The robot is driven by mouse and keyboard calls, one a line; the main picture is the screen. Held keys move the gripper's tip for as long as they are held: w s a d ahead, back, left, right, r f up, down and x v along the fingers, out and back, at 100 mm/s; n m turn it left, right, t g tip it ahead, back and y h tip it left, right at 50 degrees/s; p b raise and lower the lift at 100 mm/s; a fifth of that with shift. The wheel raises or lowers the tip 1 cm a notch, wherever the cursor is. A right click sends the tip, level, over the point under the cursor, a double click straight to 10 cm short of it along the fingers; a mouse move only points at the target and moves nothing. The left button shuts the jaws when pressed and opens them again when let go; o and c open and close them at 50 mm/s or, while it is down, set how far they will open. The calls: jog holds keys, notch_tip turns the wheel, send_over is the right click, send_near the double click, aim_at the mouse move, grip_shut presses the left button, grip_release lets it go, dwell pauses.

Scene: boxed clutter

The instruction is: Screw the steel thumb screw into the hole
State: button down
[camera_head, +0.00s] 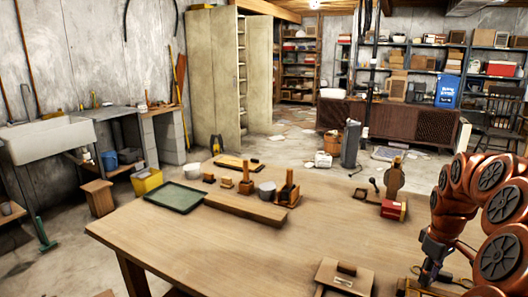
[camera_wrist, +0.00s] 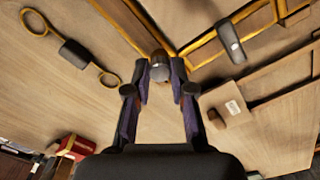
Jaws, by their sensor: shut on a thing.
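In the wrist view, my gripper (camera_wrist: 160,82) is shut on a small grey, rounded metal piece, which looks like the steel thumb screw (camera_wrist: 159,70). The screw sits between the fingertips, above or near the corner of a yellow-edged wooden frame. I cannot tell whether it touches anything below. The hole is not visible; the fingers and the screw may cover it. In the head view, my gripper (camera_head: 433,262) points down over the right side of the wooden table, and its fingertips are hard to make out.
A labelled wooden box (camera_head: 343,279) lies at the table's near edge. A red box (camera_head: 393,210) stands behind my gripper. A black piece with yellow loops (camera_wrist: 74,53) and a grey handle (camera_wrist: 231,40) lie nearby. A green tray (camera_head: 174,197) and wooden blocks stand farther left. The table's middle is clear.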

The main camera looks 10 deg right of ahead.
jog(key=shift+f+m+b, duration=0.1)
jog(key=shift+m+b, duration=0.6)
jog(key=shift+m, duration=0.2)
jog(key=c, duration=1.5)
grip_release()
jog(key=shift+o, duration=0.9)
jog(key=shift+r, duration=0.2)
jog(key=shift+r+p, duration=0.6)
jog(key=shift+r, duration=0.85)
